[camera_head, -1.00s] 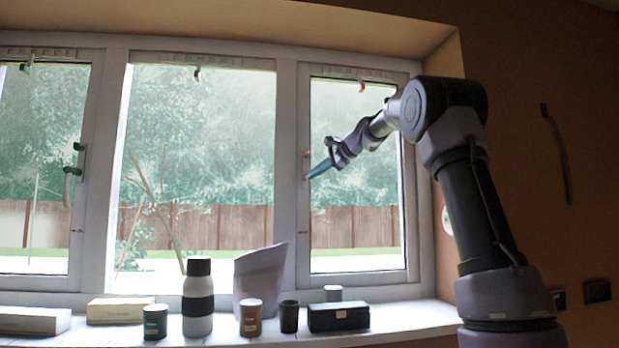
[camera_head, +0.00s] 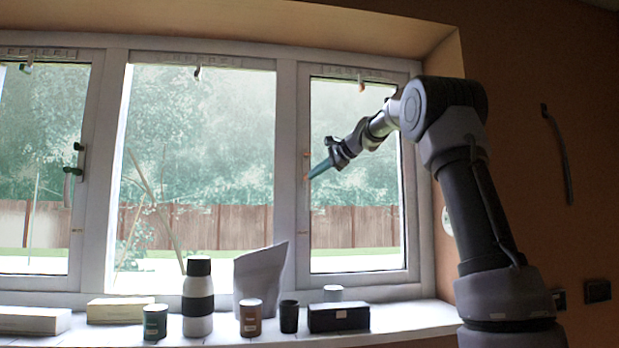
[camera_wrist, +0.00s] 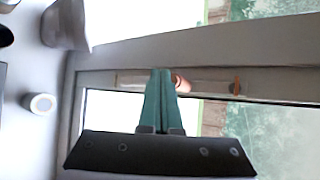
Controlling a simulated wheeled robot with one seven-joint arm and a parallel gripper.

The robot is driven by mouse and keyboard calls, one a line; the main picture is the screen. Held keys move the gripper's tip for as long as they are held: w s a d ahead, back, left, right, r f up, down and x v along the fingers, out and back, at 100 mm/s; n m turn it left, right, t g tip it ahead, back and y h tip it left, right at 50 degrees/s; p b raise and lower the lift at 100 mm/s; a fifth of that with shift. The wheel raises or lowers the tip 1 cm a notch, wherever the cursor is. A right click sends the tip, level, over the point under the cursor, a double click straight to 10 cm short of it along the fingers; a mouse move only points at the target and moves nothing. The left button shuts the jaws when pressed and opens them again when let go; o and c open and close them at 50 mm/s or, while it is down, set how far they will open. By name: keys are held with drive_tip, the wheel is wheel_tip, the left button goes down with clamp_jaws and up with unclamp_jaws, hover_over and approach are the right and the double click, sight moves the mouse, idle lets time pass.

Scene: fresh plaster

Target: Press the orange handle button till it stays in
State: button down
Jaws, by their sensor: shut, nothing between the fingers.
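The orange handle is on the frame of the right window. In the head view its orange parts (camera_head: 307,154) show small on the upright, and my gripper (camera_head: 312,176) points at their lower end from the right. In the wrist view a copper-orange cylinder (camera_wrist: 182,84) sits just right of my teal fingertips (camera_wrist: 162,71), and a flat orange piece (camera_wrist: 236,87) lies farther right on the pale strip. My fingers are together with nothing between them. I cannot tell whether the tips touch the cylinder, or whether the button is in or out.
On the sill below stand a bottle (camera_head: 198,300), a grey vase (camera_head: 259,280), several small cups and a black box (camera_head: 338,317). A dark handle (camera_head: 75,165) is on the left window. The space around my forearm is clear.

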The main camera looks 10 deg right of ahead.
drive_tip(key=shift+w, duration=0.45)
drive_tip(key=shift+w, duration=0.45)
idle(0.7)
drive_tip(key=shift+s, duration=0.9)
drive_tip(key=shift+s, duration=0.1)
drive_tip(key=shift+s, duration=2.4)
